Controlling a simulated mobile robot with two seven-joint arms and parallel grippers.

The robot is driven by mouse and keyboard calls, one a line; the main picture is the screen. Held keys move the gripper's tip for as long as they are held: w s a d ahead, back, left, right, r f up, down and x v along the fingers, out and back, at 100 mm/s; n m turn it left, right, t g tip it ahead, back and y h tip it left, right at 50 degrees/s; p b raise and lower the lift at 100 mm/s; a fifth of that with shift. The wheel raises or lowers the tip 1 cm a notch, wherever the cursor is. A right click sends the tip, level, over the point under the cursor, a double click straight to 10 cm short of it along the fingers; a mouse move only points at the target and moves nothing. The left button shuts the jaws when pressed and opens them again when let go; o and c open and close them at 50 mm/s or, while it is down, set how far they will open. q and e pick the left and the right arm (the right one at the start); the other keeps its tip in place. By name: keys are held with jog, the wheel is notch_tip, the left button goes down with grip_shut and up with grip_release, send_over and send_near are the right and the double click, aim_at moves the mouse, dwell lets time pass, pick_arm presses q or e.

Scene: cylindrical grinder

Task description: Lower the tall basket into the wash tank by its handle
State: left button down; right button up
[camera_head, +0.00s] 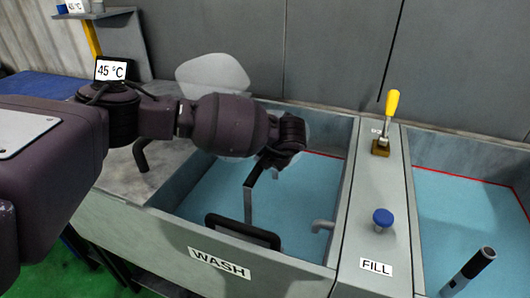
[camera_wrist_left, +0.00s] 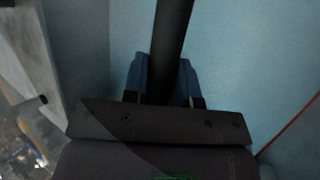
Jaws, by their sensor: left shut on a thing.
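The wash tank (camera_head: 220,262), labelled WASH, holds blue liquid. My left arm reaches over it from the left, and the left gripper (camera_head: 283,148) is above the liquid, partly hidden by its own wrist. In the left wrist view its blue fingers (camera_wrist_left: 164,82) are shut on a dark bar, the basket handle (camera_wrist_left: 173,30). In the head view a thin grey strip (camera_head: 248,205) hangs below the gripper. A black rounded frame (camera_head: 243,232) shows near the tank's front wall; I cannot tell whether it joins the strip. The basket's body cannot be made out.
A grey divider carries a yellow lever (camera_head: 391,104), a blue knob (camera_head: 383,217) and a FILL label. A spout (camera_head: 322,226) juts over the wash tank. A second tank (camera_head: 470,205) lies right, with a dark-topped cylinder (camera_head: 470,271) at its front. A 45 °C display (camera_head: 111,70) stands left.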

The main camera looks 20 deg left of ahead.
pick_arm(q)
notch_tip(320, 180, down, 7)
jog(key=b, duration=0.1)
jog(key=shift+b, duration=0.3)
dwell(0.8)
jog(key=shift+f, duration=0.25)
jog(key=c, duration=0.8)
grip_release()
jog(key=shift+f, duration=0.1)
jog(key=shift+f, duration=0.1)
